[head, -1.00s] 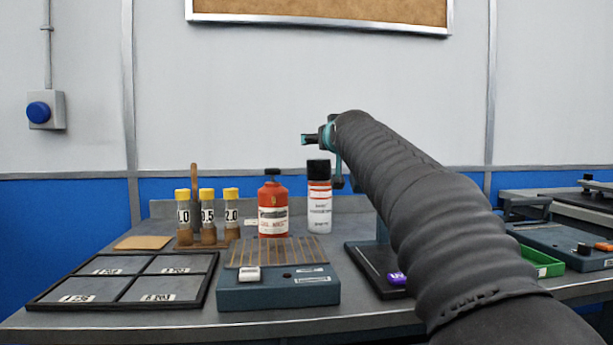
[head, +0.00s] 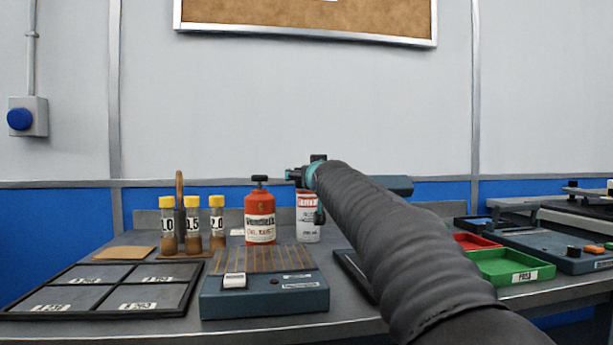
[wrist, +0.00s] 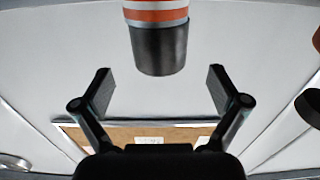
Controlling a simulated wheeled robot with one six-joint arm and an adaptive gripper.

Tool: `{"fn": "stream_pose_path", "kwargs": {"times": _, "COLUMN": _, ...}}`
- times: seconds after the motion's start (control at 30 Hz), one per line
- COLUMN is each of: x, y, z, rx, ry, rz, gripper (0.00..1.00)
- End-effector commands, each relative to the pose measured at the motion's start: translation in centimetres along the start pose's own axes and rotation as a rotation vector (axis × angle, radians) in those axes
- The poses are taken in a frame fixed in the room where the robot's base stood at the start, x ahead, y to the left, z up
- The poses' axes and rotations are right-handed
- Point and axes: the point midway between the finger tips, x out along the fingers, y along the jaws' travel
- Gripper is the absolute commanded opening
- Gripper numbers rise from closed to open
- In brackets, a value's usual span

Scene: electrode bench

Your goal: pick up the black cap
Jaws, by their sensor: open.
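The black cap (wrist: 159,48) is on the white bottle with orange bands (wrist: 156,12), which appears upside down in the wrist view. In the head view the bottle (head: 307,222) stands upright on the bench, and its cap is hidden behind my gripper (head: 298,176). In the wrist view my gripper (wrist: 160,82) is open and empty. Its two fingers are apart to the left and right, with the cap centred between them and slightly beyond the tips. I see no contact with the cap.
A red bottle (head: 260,222) with a black top stands close to the left of the white bottle. Yellow-capped vials (head: 192,228) are further left. A blue-grey device (head: 265,296) is in front. Green (head: 510,266) and red (head: 474,241) trays are at right.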

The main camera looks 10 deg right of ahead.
Motion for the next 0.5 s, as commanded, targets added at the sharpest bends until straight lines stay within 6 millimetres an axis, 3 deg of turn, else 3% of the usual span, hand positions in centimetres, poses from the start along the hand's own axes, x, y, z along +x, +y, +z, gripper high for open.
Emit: {"fn": "stream_pose_path", "kwargs": {"times": 0.5, "x": 5.5, "y": 0.0, "z": 0.0, "rx": 0.000, "ry": -0.001, "rz": 0.000, "gripper": 0.97}}
